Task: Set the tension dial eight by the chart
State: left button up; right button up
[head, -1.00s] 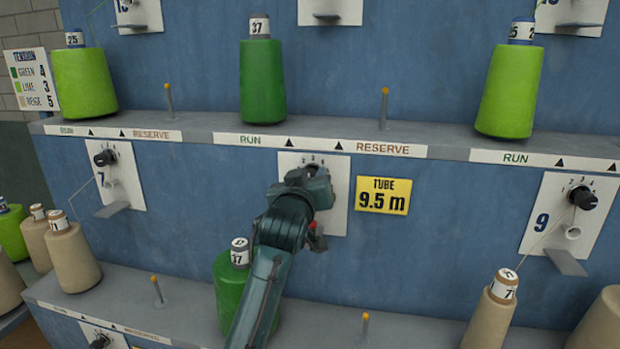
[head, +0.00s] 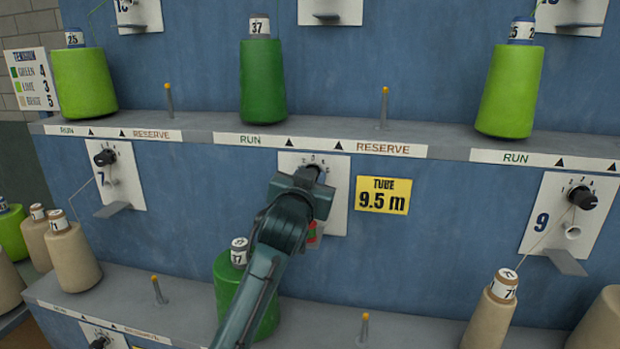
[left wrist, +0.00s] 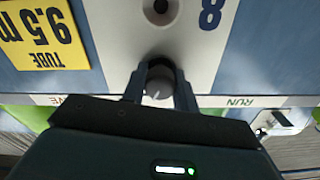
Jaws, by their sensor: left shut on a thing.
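The plate of position 8 (head: 338,205) is white and sits mid-wall under the shelf; its 8 shows upside down in the left wrist view (left wrist: 210,14). My left gripper (left wrist: 158,84) is shut on the tension dial (left wrist: 158,90), with a finger on either side of it. In the head view the gripper (head: 314,174) covers most of the dial, and its pointer cannot be read. The tension chart (head: 32,80) at far left reads green 4, lime 3, beige 5. A dark green cone (head: 263,85) stands above in RUN. My right gripper is not in view.
A yellow tube sign (head: 382,196) reading 9.5 m is right of the plate. Dial 7 (head: 105,157) and dial 9 (head: 583,197) are on either side. A green cone (head: 226,285) stands below, partly behind my arm. The shelf (head: 445,135) overhangs the plate.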

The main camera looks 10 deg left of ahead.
pick_arm(q)
jog(key=shift+r+m, duration=0.15)
jog(key=shift+m, duration=1.05)
jog(key=o, duration=1)
jog(key=shift+s, duration=0.1)
jog(key=shift+s+f, duration=0.2)
jog(key=shift+s, duration=0.05)
jog(key=s+b, duration=0.2)
jog(key=s, duration=1)
jog(key=shift+s+r+b, duration=0.1)
jog(key=shift+s+b, duration=0.15)
jog(key=shift+b, duration=0.05)
